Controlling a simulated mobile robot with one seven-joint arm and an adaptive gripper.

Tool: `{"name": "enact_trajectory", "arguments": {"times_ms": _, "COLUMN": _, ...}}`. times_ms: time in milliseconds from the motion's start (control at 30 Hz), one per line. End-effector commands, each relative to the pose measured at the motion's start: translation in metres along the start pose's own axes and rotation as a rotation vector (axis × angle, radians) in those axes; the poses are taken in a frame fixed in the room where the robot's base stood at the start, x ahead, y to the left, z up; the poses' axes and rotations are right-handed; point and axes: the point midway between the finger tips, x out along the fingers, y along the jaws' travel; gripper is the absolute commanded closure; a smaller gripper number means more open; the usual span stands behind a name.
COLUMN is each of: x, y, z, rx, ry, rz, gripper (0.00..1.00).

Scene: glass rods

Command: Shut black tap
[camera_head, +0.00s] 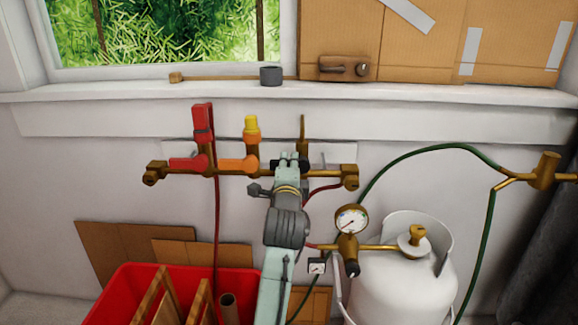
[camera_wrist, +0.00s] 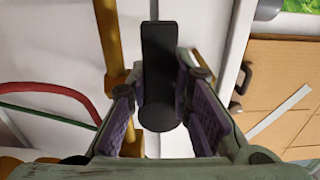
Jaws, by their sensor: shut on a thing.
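The black tap (camera_wrist: 158,45) has a flat dark handle with a rounded end, which shows between my fingers in the wrist view. In the head view the tap (camera_head: 304,164) is mostly hidden behind my gripper (camera_head: 289,160), at the right part of the brass pipe (camera_head: 330,172). My gripper also shows in the wrist view (camera_wrist: 160,88), with purple-padded fingers either side of the handle. It is shut on the handle. The handle's exact angle to the pipe is hard to tell in the head view.
A red tap (camera_head: 203,125) and an orange-yellow tap (camera_head: 251,132) stand left on the same pipe. A gauge (camera_head: 351,219) and a white gas tank (camera_head: 400,280) are at lower right. A green hose (camera_head: 420,149) arches right. A red crate (camera_head: 125,285) is lower left. The window sill (camera_head: 220,95) is above.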

Motion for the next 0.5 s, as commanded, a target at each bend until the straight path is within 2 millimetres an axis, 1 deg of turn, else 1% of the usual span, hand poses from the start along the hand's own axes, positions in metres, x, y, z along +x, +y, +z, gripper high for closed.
{"name": "enact_trajectory", "arguments": {"times_ms": 33, "x": 0.0000, "y": -0.0007, "z": -0.0001, "rx": 0.005, "ry": -0.001, "rz": -0.002, "gripper": 1.00}}
{"name": "enact_trajectory", "arguments": {"times_ms": 67, "x": 0.0000, "y": -0.0007, "z": -0.0001, "rx": 0.005, "ry": -0.001, "rz": -0.002, "gripper": 0.79}}
{"name": "enact_trajectory", "arguments": {"times_ms": 367, "x": 0.0000, "y": -0.0005, "z": 0.0000, "rx": 0.002, "ry": 0.000, "rz": -0.001, "gripper": 0.59}}
{"name": "enact_trajectory", "arguments": {"times_ms": 500, "x": 0.0000, "y": -0.0004, "z": 0.0000, "rx": 0.001, "ry": 0.000, "rz": -0.001, "gripper": 0.59}}
